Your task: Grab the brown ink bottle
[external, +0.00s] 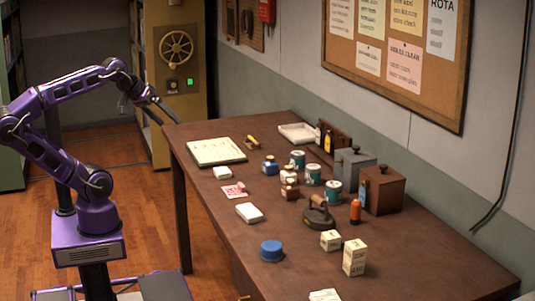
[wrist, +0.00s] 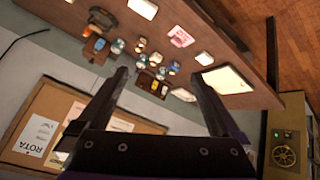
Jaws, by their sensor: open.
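A small brown ink bottle (external: 290,189) stands upright on the dark wooden table (external: 200,150), among a cluster of small goods in the external view. A blue ink bottle (external: 270,167) stands behind it to the left, and teal-and-white tins stand to its right. My gripper (external: 169,121) is near the table's far left corner, well apart from the bottle. In the wrist view my gripper (wrist: 159,75) has its two fingers spread wide with nothing between them.
A ledger (external: 216,151), white box (external: 250,213) and blue lid (external: 271,250) lie around.

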